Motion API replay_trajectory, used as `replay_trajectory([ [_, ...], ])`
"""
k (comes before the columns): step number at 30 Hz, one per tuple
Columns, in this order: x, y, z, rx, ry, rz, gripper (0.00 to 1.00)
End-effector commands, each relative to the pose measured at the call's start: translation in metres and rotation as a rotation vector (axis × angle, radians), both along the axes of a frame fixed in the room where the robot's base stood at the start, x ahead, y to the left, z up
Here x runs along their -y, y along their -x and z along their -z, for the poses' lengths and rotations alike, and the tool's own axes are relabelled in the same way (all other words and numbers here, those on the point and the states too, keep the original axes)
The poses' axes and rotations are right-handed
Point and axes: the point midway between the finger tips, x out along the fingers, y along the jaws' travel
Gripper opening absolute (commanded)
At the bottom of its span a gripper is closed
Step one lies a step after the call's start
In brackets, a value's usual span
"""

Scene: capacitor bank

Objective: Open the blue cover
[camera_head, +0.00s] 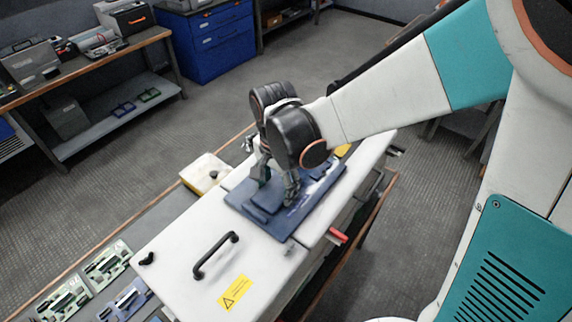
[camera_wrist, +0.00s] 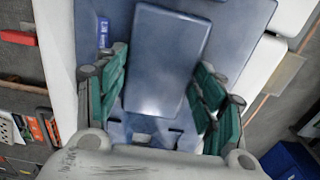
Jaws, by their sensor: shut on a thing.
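The blue cover (camera_head: 318,208) is a flat plate with a raised block, lying on the white cabinet top (camera_head: 190,262). In the wrist view the cover (camera_wrist: 240,28) fills the upper middle, and its raised block (camera_wrist: 158,55) runs between my fingers. My gripper (camera_head: 277,188) points down onto the cover. In the wrist view its green finger pads (camera_wrist: 162,72) stand on both sides of the raised block, shut on it. The fingers and wrist hide part of the cover in the head view. The cover looks flat on the cabinet.
A black handle (camera_head: 215,254) and a yellow warning label (camera_head: 234,292) are on the cabinet top. A red part (camera_head: 338,236) sits at its right side. Green circuit boards (camera_head: 106,262) lie at the left. A workbench (camera_head: 90,75) and blue drawers (camera_head: 207,45) stand behind.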

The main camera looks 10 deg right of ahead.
Motion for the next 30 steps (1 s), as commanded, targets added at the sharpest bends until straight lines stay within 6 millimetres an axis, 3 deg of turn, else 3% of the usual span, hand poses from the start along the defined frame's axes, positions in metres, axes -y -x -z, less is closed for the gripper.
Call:
replay_trajectory([
  [13, -0.0035, 0.0037, -0.0001, -0.001, -0.001, -0.001, 0.2],
  [14, -0.0035, 0.0036, -0.0001, -0.001, -0.001, -0.001, 0.7],
  [16, -0.0035, 0.0036, -0.0001, -0.001, -0.001, -0.001, 0.83],
  [30, -0.0033, 0.0033, -0.0001, 0.0, 0.0, 0.0, 0.83],
])
